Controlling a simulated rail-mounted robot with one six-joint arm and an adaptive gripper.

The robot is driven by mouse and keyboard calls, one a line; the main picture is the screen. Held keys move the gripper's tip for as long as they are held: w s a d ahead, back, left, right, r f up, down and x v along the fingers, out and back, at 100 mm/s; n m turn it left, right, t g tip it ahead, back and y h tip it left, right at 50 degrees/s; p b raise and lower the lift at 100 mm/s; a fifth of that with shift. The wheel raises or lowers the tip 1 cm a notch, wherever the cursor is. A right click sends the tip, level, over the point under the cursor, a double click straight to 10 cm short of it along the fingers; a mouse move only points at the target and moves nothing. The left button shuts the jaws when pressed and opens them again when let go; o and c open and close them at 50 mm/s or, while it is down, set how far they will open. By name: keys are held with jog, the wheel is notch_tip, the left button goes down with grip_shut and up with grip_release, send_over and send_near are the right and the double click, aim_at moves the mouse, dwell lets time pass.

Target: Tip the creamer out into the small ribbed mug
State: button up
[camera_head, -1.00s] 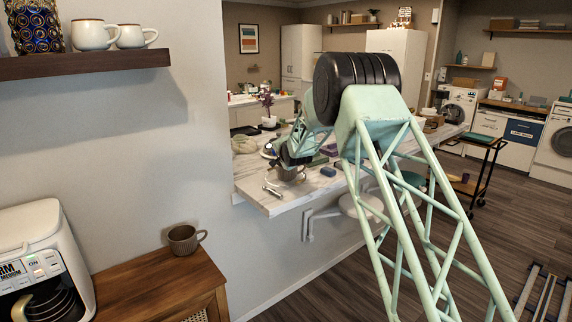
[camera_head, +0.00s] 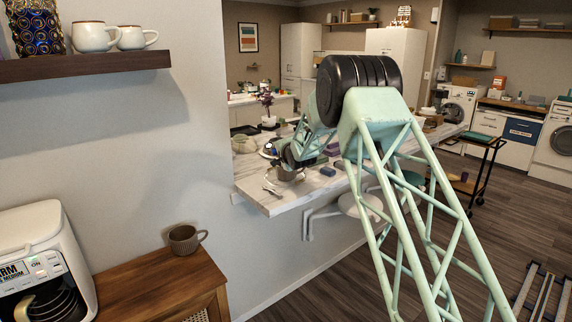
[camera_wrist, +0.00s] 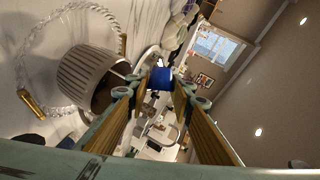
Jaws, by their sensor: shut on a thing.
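My gripper (camera_wrist: 160,100) is shut on a small dark-blue vessel (camera_wrist: 160,79), which I take to be the creamer, in the wrist view. It is held beside a grey-brown ribbed mug (camera_wrist: 82,75), whose dark opening faces the fingers. A thin pale streak crosses that opening towards the blue vessel; I cannot tell if it is liquid. In the head view, my gripper (camera_head: 281,158) is low over the marble counter (camera_head: 305,197), partly hiding the mug there. Another brown ribbed mug (camera_head: 185,240) stands upright on the wooden cabinet (camera_head: 160,290).
A clear beaded ring with gold parts (camera_wrist: 35,105) lies around the mug on the counter. A blue block (camera_head: 328,171) lies to the right. A white coffee maker (camera_head: 45,245) stands at lower left, below a shelf (camera_head: 85,64) with two white cups.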

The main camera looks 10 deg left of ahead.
dwell(0.4)
jog(key=shift+d+r+m+y+p, duration=0.1)
jog(key=shift+d+m+y+p, duration=0.4)
jog(key=shift+d+m+p, duration=0.25)
dwell(0.4)
jog(key=shift+s+a+n+b, duration=0.15)
jog(key=shift+a+n+b, duration=0.3)
jog(key=shift+a+b, duration=0.25)
jog(key=shift+s+a+n+h+b, duration=0.2)
jog(key=shift+a+n+h+b, duration=0.15)
jog(key=shift+n+h+b, duration=0.6)
jog(key=shift+y, duration=0.25)
jog(key=shift+s+a+n+g+h, duration=0.1)
jog(key=shift+a+n+g+h, duration=0.3)
jog(key=shift+n, duration=0.75)
jog(key=shift+a+n+p, duration=0.5)
jog(key=shift+p, duration=0.85)
jog(key=shift+a+f+n+t+h+p, duration=0.25)
jog(key=shift+a+n+p, duration=0.3)
jog(key=shift+p, duration=1.45)
jog(key=shift+a+f+n+t+h+p, duration=0.1)
jog(key=shift+a+n+h+p, duration=0.4)
jog(key=shift+p, duration=1.5)
